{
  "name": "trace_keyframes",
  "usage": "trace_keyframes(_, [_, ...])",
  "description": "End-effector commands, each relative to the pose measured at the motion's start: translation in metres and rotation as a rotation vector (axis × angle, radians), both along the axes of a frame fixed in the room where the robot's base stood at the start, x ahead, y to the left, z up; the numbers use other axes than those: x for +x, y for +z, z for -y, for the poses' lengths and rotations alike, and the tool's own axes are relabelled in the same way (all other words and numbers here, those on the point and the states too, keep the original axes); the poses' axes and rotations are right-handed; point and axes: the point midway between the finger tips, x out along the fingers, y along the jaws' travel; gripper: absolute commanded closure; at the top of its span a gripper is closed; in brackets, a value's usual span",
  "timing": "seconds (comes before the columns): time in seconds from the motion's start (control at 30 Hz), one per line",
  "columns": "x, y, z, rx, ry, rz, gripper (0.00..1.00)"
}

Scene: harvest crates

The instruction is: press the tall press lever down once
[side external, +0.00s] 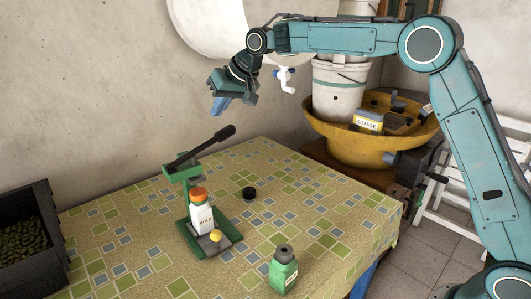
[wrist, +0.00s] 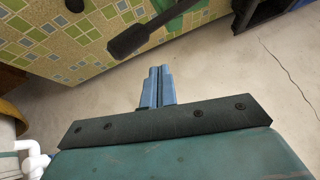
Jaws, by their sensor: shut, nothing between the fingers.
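The green lever press (side external: 186,180) stands on the tiled table, with its black lever (side external: 205,144) raised and slanting up to the right. A white bottle with an orange cap (side external: 201,213) and a small yellow ball (side external: 215,236) are at its base. My gripper (side external: 221,105) is above the lever's free end and apart from it, its blue fingers pointing down. In the wrist view my gripper (wrist: 157,78) is shut and empty. The dark lever end (wrist: 130,40) shows just beyond the fingertips there.
A green bottle (side external: 284,268) stands at the table's front. A black cap (side external: 249,193) lies behind it. A dark crate (side external: 38,192) of green produce is at the left. A yellow basin (side external: 350,145) and a white bucket (side external: 338,92) are behind right. The table's right part is clear.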

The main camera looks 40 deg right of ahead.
Motion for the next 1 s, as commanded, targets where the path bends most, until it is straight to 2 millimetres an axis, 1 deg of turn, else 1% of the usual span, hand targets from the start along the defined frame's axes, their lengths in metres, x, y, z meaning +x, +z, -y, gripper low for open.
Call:
trace_keyframes(0.2, [0.001, 0.015, -0.005, 0.0, 0.0, 0.001, 1.0])
trace_keyframes(0.4, [0.001, 0.024, -0.007, 0.0, 0.0, 0.0, 1.0])
trace_keyframes(1.0, [0.001, 0.025, -0.007, 0.0, 0.0, 0.0, 1.0])
